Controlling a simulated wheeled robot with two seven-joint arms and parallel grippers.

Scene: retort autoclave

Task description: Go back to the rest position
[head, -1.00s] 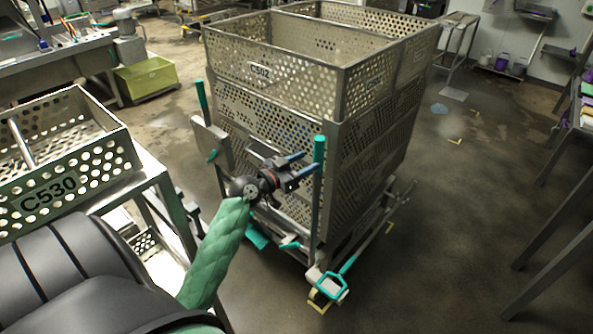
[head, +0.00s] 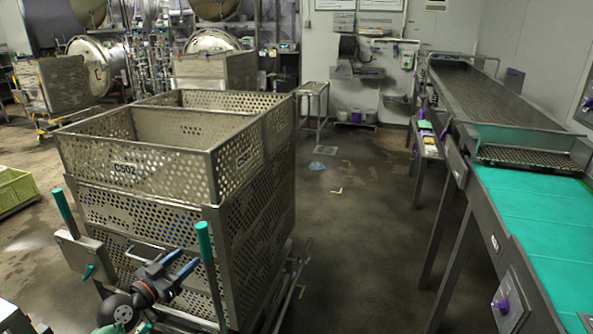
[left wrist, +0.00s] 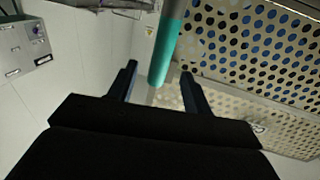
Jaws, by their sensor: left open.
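My left gripper (head: 178,267) is low at the left in the head view, in front of the stacked perforated crates. Its two blue-tipped fingers are apart and hold nothing. In the left wrist view the fingers (left wrist: 158,82) are spread, with a teal handle post (left wrist: 166,50) beyond them. The same post (head: 206,262) stands just right of the gripper in the head view. I cannot tell whether a finger touches it. My right gripper is in neither view.
Perforated crates marked C502 (head: 135,165) stand stacked on a trolley, with another teal post (head: 65,212) at its left. A conveyor with a teal belt (head: 540,225) runs along the right. Retorts (head: 97,62) stand at the back.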

